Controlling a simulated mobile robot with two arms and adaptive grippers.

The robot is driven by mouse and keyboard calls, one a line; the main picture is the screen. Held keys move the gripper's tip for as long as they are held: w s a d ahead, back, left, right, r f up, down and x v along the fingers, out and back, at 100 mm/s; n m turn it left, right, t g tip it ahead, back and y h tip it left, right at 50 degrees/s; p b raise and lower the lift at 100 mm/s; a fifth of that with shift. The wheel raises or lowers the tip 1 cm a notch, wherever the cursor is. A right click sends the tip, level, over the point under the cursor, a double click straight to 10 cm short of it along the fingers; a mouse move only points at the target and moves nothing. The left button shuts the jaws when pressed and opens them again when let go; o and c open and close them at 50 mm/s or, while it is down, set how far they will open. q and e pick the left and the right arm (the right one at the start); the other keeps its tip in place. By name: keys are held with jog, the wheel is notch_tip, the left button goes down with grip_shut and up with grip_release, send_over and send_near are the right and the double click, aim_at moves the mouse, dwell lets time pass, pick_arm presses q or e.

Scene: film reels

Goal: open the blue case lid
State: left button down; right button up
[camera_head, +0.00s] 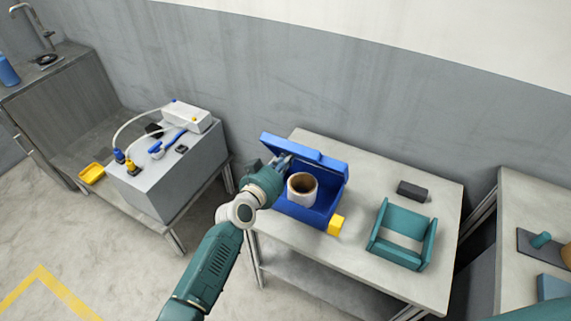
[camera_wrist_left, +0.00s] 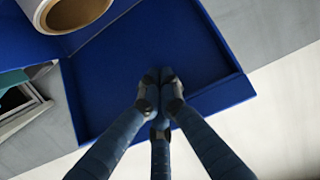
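The blue case (camera_head: 325,213) stands on the middle table. Its lid (camera_head: 305,149) is raised and tilted up at the back, so the case is open. A white roll with a brown core (camera_head: 302,190) sits inside; part of it shows in the left wrist view (camera_wrist_left: 72,10). My left gripper (camera_head: 285,160) is at the left part of the lid. In the left wrist view, its fingertips (camera_wrist_left: 160,78) are together in front of the lid's blue inner face (camera_wrist_left: 150,50). Nothing shows between them; whether they touch the lid is unclear. My right gripper is out of view.
A yellow block (camera_head: 336,224) is at the case's front right corner. A teal open frame (camera_head: 402,235) and a dark grey block (camera_head: 413,191) stand to the right. A grey box with cables (camera_head: 170,170) is on the left bench. The middle table's front is bare.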

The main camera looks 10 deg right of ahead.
pick_arm(q)
jog(key=shift+w+d, duration=0.1)
jog(key=shift+w, duration=0.05)
jog(key=shift+w+d+r+b, duration=0.1)
jog(key=shift+w+d+b, duration=0.45)
jog(key=shift+w, duration=0.2)
jog(key=shift+w+d+b, duration=0.45)
jog(key=shift+w+b, duration=0.1)
jog(key=shift+w, duration=0.15)
jog(key=shift+w+d+r, duration=0.1)
jog(key=shift+w+d, duration=0.15)
